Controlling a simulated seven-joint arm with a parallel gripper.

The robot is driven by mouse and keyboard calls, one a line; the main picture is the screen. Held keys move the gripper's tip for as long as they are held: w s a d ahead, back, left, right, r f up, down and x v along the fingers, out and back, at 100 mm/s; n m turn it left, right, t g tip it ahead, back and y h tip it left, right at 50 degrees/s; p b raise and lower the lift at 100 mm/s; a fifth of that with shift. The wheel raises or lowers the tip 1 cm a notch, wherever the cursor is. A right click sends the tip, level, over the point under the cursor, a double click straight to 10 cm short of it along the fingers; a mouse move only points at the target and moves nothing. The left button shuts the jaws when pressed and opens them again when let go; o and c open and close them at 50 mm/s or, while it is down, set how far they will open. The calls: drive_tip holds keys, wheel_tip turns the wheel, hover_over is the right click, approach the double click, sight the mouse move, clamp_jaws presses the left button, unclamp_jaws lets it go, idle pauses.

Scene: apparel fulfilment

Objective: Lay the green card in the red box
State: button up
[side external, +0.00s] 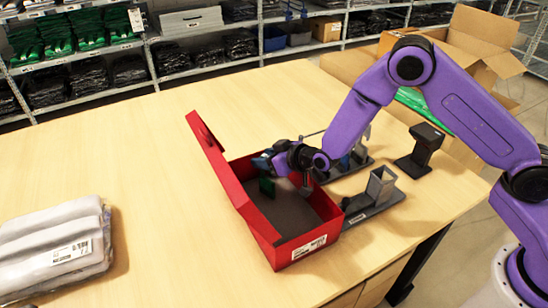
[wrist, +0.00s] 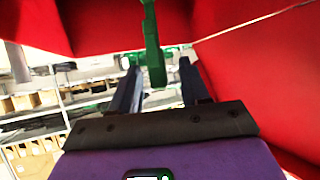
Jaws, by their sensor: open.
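The red box (side external: 288,255) stands open on the table, its lid (side external: 207,140) tilted up on the left. Its dark inner floor (side external: 295,212) is largely bare. The green card (side external: 266,187) is inside the box near the left wall, upright and just below my gripper (side external: 264,164). In the wrist view the green card (wrist: 153,55) appears edge-on, between and beyond the open fingers of my gripper (wrist: 158,85). I cannot tell whether the card touches a finger or the floor. Red box walls (wrist: 265,60) surround the fingers in the wrist view.
Grey holders (side external: 375,195) and a black stand (side external: 420,150) sit right of the box. Wrapped garments (side external: 55,245) lie at the left. An open carton (side external: 470,45) and stocked shelves (side external: 95,45) are behind. The table (side external: 140,170) between the garments and box is clear.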

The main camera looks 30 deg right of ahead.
drive_tip(key=s+d+r+n+g, duration=0.2)
drive_tip(key=s+r+g, duration=0.25)
drive_tip(key=s, duration=0.85)
drive_tip(key=s+d+r+n+g, duration=0.25)
drive_tip(key=s+r, duration=0.35)
drive_tip(key=s, duration=0.7)
drive_tip(key=s+d+r+n+g+h, duration=0.1)
drive_tip(key=s+d+r+g+h, duration=0.1)
drive_tip(key=s+d, duration=0.5)
drive_tip(key=s+d+r+n+g+h, duration=0.2)
drive_tip(key=s+d, duration=0.5)
drive_tip(key=s, duration=0.1)
drive_tip(key=shift+s+d+r, duration=0.15)
drive_tip(key=shift+s+r, duration=0.05)
drive_tip(key=shift+s, duration=0.15)
